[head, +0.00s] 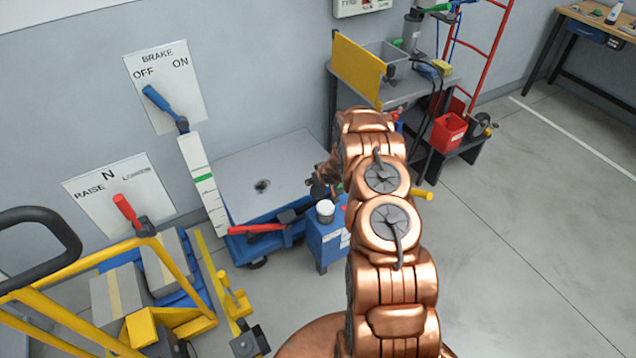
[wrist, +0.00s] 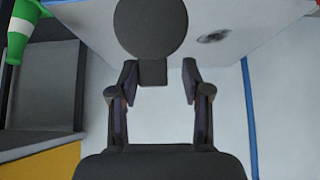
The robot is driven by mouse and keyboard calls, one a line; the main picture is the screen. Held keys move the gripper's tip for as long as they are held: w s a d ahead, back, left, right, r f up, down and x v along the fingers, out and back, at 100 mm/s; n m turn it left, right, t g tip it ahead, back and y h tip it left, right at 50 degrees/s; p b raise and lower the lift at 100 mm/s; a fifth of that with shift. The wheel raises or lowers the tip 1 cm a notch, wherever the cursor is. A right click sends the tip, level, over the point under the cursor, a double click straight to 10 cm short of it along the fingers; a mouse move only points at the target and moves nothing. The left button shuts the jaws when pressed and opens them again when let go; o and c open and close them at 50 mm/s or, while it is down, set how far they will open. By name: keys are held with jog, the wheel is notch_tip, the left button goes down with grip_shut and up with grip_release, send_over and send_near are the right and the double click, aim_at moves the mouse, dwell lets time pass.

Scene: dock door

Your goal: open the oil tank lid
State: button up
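A small blue box (head: 326,243) stands beside the lift table and looks like the oil tank. A round white cap with a dark rim (head: 325,208), apparently its lid, sits on top. My gripper (head: 320,184) is above and slightly behind the cap, at the table's right edge; the arm partly hides it. In the wrist view my gripper (wrist: 159,82) has its two fingers apart with nothing clearly held. A dark disc with a short tab (wrist: 151,25) shows beyond and between the fingertips; I cannot tell what it is or whether it touches them.
The lift table (head: 260,165) has a dark spot on its top and a red pedal (head: 257,229) in front. A yellow pallet truck (head: 120,310) stands at lower left. A workbench (head: 415,85) and a red bin (head: 449,133) are behind. Floor at right is clear.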

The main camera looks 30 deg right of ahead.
jog(key=shift+o, duration=0.4)
jog(key=shift+s+d+f, duration=0.15)
jog(key=shift+s+d, duration=0.2)
jog(key=shift+s, duration=0.1)
jog(key=shift+s+r, duration=0.4)
jog(key=shift+r, duration=0.05)
jog(key=v, duration=1)
jog(key=shift+a+r, duration=0.15)
jog(key=shift+r, duration=0.2)
